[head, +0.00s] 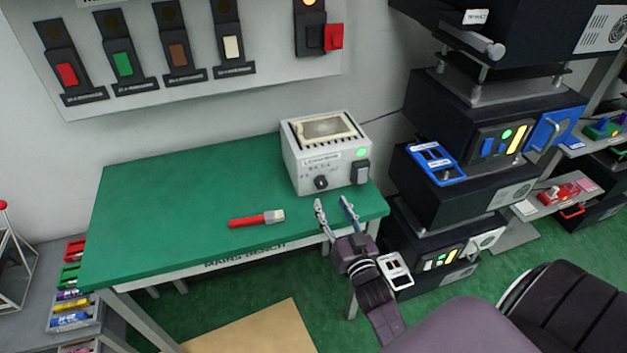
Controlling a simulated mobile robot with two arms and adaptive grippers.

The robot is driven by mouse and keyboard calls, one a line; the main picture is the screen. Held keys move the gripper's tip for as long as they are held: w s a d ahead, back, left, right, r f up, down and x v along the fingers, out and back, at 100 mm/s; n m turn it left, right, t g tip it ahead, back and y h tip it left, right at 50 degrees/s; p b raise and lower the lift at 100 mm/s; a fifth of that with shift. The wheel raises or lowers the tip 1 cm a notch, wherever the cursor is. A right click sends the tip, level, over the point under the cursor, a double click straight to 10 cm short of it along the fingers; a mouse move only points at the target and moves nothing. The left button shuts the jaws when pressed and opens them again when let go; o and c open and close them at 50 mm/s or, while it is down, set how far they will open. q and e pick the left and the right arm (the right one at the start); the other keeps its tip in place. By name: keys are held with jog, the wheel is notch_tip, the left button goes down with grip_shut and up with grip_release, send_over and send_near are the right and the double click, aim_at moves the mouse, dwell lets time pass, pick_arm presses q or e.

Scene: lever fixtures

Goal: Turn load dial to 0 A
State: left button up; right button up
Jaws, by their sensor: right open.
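The load box (290,156) is a white-grey box with an open-looking top, standing at the right end of the green bench (180,195). Its small black load dial (321,182) is low on the front face; the scale around it is too small to read. A green light (361,152) glows above a black switch (360,173) to the right of the dial. My right gripper (334,204) is open and empty, its fingers pointing up toward the box just below and in front of the dial, apart from it as far as I can see. My left gripper is out of view.
A red-handled tool (256,219) lies on the bench left of my right gripper. Dark stacked units (462,140) stand close to the right. A wall panel with coloured levers (195,85) hangs behind the bench. The bench's left half is clear.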

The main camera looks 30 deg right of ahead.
aim_at(322, 187)
jog(key=p+x, duration=0.1)
jog(key=x, duration=0.5)
jog(key=shift+w+r, duration=0.1)
jog(key=shift+w, duration=0.25)
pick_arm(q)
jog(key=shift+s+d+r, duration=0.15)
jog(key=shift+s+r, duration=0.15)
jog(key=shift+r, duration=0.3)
pick_arm(e)
jog(key=c, duration=1.1)
jog(key=shift+c, duration=0.2)
